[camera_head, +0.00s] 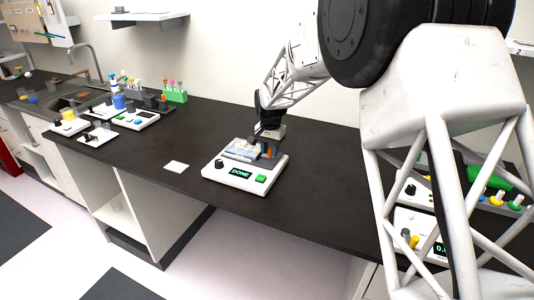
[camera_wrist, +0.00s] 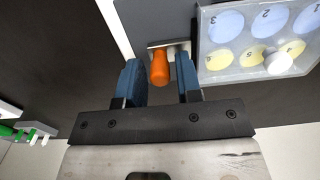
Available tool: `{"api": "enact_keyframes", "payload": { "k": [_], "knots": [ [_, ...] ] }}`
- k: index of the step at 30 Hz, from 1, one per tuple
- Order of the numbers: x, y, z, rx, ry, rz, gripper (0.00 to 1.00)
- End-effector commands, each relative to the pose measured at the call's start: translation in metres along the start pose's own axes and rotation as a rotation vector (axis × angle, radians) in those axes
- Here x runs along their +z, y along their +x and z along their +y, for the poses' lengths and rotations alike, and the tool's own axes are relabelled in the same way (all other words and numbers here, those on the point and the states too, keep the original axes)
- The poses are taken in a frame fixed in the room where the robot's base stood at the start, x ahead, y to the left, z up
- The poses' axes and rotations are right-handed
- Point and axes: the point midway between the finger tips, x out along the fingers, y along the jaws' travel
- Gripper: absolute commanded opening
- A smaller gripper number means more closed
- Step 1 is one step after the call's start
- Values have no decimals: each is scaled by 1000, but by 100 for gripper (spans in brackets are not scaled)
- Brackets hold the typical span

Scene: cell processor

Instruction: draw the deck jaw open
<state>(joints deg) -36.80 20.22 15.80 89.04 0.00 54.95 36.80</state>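The cell processor (camera_head: 226,180) stands on the dark bench, with its display reading "DONE". A clear well plate (camera_head: 240,150) lies on its deck. In the wrist view the plate (camera_wrist: 238,70) shows numbered blue and yellow wells. The orange handle (camera_wrist: 159,68) of the deck jaw (camera_wrist: 172,46) is beside the plate; the orange also shows in the head view (camera_head: 266,152). My gripper (camera_wrist: 161,75) is open, its blue fingers on either side of the handle with a gap showing on each side. In the head view my gripper (camera_head: 268,138) is low over the processor's deck.
A black knob (camera_head: 219,163) and green button (camera_head: 261,179) are on the processor's front. A white pad (camera_head: 176,167) lies to its left. Tube racks (camera_head: 174,96) and other instruments stand farther left, more devices (camera_head: 413,228) at right. Bench between is clear.

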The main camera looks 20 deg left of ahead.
Motion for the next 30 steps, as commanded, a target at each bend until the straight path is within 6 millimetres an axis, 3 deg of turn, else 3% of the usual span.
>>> {"api": "enact_keyframes", "payload": {
  "k": [1, 6, 30],
  "knots": [
    [0, 0, 0, 0, 0, 0, 25],
    [0, 0, 0, 0, 0, 0, 0],
    [0, 0, 14, 0, 1, 0, 0]
  ]
}}
